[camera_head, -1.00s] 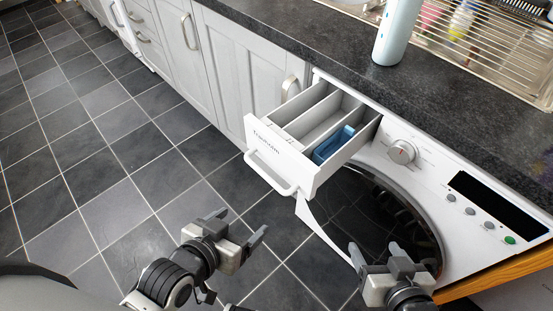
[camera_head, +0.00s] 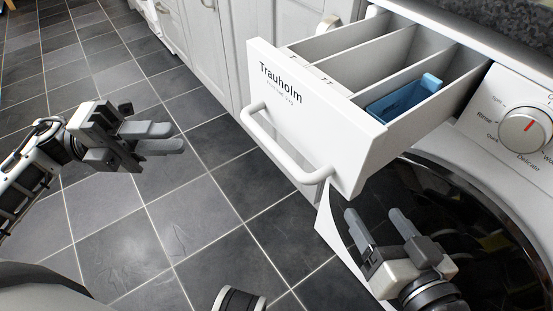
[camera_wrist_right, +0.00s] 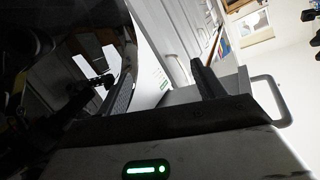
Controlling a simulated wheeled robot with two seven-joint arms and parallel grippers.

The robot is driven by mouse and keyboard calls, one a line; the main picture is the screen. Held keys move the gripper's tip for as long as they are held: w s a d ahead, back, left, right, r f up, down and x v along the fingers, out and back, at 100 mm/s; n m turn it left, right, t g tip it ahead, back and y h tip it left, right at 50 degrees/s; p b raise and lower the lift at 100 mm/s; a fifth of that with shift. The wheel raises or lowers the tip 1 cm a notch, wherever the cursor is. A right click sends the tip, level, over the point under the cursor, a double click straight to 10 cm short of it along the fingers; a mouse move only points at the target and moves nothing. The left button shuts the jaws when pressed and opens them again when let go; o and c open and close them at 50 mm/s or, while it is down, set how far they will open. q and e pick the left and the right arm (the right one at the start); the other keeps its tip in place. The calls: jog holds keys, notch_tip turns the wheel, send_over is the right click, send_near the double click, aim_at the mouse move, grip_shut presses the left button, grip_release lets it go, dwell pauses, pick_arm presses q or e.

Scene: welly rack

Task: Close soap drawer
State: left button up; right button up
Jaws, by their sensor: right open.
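The white soap drawer (camera_head: 310,120), marked "Trauholm" on its front, is pulled out of the washing machine. A white bar handle (camera_head: 285,150) is on its front. Inside are long compartments, and a blue insert (camera_head: 402,98) sits in the one on the right. My right gripper (camera_head: 375,216) is open and empty, below the drawer in the picture and in front of the round door. The drawer handle also shows in the right wrist view (camera_wrist_right: 284,100), beyond a dark finger. My left gripper (camera_head: 165,138) is left of the handle and clear of it, its fingers seen nearly edge-on.
The washing machine's round dark door (camera_head: 470,225) is below the drawer, and a dial (camera_head: 524,130) is to its right. A dark countertop (camera_head: 470,25) runs above. Grey cupboards (camera_head: 222,50) line the back. Tiled floor (camera_head: 190,215) is free on the left.

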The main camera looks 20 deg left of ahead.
aim_at(274, 143)
pick_arm(q)
jog(key=shift+m, duration=0.3)
jog(key=x, duration=1.5)
jog(key=shift+s+d+f+b, duration=0.2)
jog(key=shift+s+d+b, duration=0.15)
jog(key=shift+d+b, duration=0.1)
grip_shut()
